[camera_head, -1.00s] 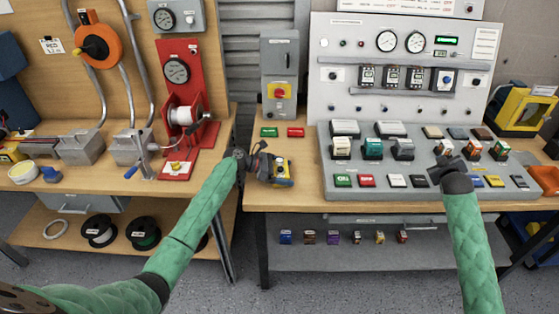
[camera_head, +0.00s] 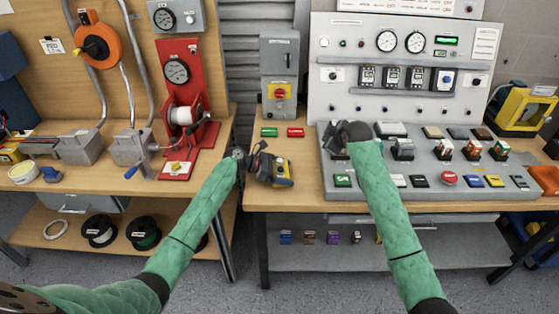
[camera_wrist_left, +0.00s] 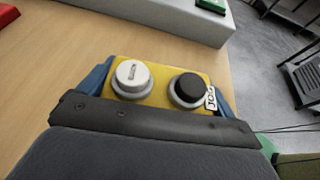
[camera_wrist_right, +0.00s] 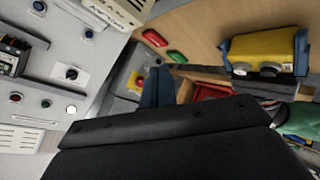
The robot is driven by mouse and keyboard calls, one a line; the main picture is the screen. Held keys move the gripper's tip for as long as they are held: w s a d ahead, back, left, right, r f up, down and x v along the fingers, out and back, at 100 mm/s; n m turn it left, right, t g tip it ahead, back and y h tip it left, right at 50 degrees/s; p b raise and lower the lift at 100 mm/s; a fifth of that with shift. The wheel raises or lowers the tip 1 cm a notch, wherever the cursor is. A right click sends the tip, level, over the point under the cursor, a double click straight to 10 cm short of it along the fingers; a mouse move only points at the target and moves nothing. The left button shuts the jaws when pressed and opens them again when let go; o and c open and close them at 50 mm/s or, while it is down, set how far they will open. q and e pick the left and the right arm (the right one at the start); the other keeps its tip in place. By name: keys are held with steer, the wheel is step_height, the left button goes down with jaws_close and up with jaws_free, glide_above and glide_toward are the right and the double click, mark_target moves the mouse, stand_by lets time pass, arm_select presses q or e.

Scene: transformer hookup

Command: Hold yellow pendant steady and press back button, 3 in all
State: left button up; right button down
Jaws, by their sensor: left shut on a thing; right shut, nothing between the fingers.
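The yellow pendant (camera_head: 283,172) is at the left end of the right bench. My left gripper (camera_head: 264,166) is shut on it, with blue fingertips on its two sides in the left wrist view. There the pendant (camera_wrist_left: 155,103) shows a white button (camera_wrist_left: 132,75) and a black button (camera_wrist_left: 188,88), with a small label beside the black one that I cannot read surely. My right gripper (camera_head: 332,138) is shut and empty, over the left part of the grey console, to the right of the pendant and apart from it. The right wrist view also shows the pendant (camera_wrist_right: 265,48).
The grey console (camera_head: 410,188) carries several buttons and blocks. A green piece (camera_head: 269,132) and a red piece (camera_head: 296,132) lie behind the pendant, before a grey switch box (camera_head: 279,60). Bare bench lies between pendant and console.

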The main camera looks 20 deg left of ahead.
mark_target(280, 161)
steer(key=s+a+r+n+g, duration=0.1)
steer(key=s+a+r+n, duration=0.1)
steer(key=a, duration=0.5)
steer(key=s+a+r+n+g+y, duration=0.1)
steer(key=s+a+n+g, duration=0.1)
steer(key=s+a, duration=0.2)
steer(key=a, duration=0.3)
steer(key=shift+s+a+r+n, duration=0.15)
steer(key=shift+a+r+n, duration=0.15)
steer(key=shift+a+r, duration=0.05)
steer(key=shift+f, duration=4.4)
steer(key=shift+f, duration=0.15)
steer(key=shift+f, duration=0.25)
